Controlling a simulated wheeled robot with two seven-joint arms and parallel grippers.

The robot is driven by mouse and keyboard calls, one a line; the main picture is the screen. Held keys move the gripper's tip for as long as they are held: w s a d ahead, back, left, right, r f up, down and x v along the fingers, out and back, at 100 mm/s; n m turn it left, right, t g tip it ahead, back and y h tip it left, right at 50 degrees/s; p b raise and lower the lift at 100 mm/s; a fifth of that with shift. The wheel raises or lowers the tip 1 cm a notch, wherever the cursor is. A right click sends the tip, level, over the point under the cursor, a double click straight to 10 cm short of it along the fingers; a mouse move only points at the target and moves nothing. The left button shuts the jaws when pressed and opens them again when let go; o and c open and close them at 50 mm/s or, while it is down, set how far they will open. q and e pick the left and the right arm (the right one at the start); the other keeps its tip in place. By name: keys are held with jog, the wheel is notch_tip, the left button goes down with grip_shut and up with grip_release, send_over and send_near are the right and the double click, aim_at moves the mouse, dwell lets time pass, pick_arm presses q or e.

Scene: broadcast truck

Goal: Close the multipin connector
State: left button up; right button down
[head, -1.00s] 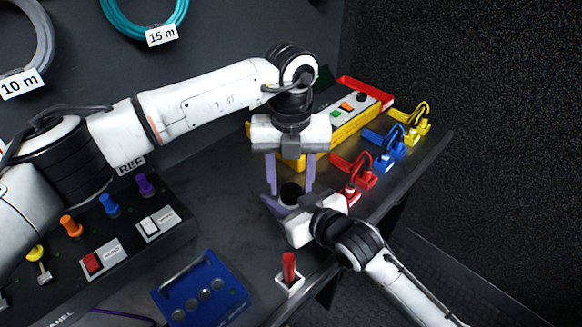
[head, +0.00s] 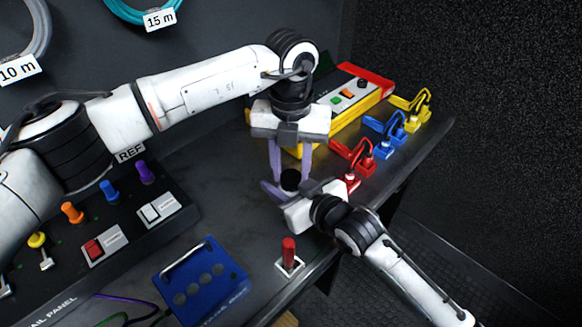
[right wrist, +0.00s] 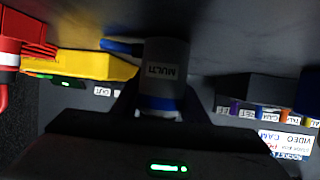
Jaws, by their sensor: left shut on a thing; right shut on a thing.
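The multipin connector shows as a dark round end (head: 291,179) between my grippers in the head view, above the dark desk. In the right wrist view it is a grey cylinder (right wrist: 165,62) marked MULTI, with a blue band near my gripper. My left gripper (head: 290,172) comes from above, its purple fingers shut on the connector from both sides. My right gripper (head: 279,192) comes from the lower right and is shut on the same connector. The fingers and wrists hide most of it, so I cannot tell whether its halves are fully joined.
A yellow box (head: 350,108) with a red end stands behind. A blue box (head: 200,282) and a red-handled switch (head: 289,254) are in front. A button panel (head: 105,225) is left.

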pick_arm(q)
jog(key=m, duration=0.8)
jog(key=shift+m, duration=0.3)
jog(key=m, duration=0.8)
jog(key=o, duration=1.2)
jog(key=shift+r, duration=2.25)
jog(key=shift+o, duration=0.3)
